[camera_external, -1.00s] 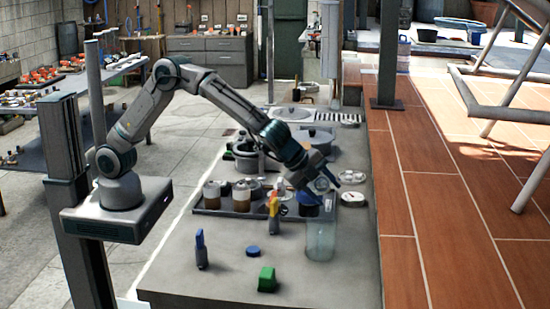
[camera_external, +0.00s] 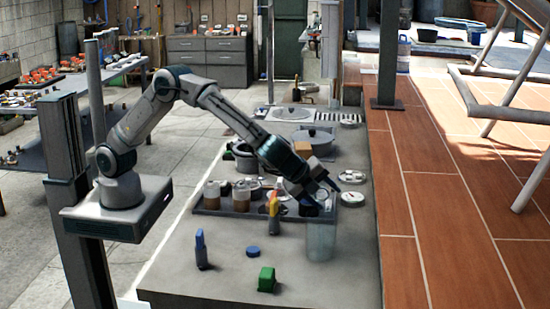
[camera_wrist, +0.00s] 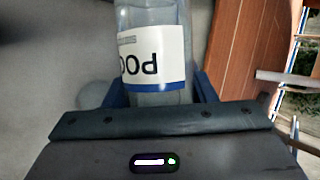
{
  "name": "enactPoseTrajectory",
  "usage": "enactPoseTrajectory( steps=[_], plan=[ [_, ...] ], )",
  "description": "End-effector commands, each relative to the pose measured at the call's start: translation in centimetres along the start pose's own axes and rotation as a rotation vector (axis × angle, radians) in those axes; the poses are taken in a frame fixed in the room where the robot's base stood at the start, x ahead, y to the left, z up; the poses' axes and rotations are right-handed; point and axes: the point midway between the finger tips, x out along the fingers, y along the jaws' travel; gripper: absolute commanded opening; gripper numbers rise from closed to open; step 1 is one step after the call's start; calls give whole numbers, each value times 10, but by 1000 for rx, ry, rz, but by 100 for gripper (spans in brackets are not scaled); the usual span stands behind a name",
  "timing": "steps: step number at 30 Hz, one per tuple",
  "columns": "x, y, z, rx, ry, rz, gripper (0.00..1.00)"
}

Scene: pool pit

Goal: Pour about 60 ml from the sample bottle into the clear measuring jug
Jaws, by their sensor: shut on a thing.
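My gripper (camera_external: 322,194) is shut on the sample bottle (camera_wrist: 152,45), which has a clear body, a white label with dark letters upside down, and a blue band. In the wrist view the bottle stands between the blue fingers of my gripper (camera_wrist: 160,95). The clear measuring jug (camera_external: 320,242) stands on the counter, just below my gripper in the external view. The bottle is hard to make out in the external view, so its exact tilt and any liquid flow cannot be told. The liquid level in the jug cannot be told.
A dark tray (camera_external: 228,211) with several jars lies behind and left of the jug. A blue spray bottle (camera_external: 201,250), a yellow-orange tool (camera_external: 273,212), a blue disc (camera_external: 253,249) and a green block (camera_external: 267,280) are on the counter (camera_external: 215,285). Pots stand farther back.

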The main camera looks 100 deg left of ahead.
Motion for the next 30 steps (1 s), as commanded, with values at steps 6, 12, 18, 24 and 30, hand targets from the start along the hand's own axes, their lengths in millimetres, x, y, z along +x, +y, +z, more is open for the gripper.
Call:
enactPoseTrajectory(
  steps=[6,12,18,24,30],
  plan=[
    [-2,-2,0,21,-23,-10,24],
    [-4,-4,0,44,-48,-20,24],
    [-5,-5,1,68,-73,-29,24],
    [-5,-6,2,71,-78,-31,24],
    [-5,-6,4,77,-83,-33,24]
  ],
)
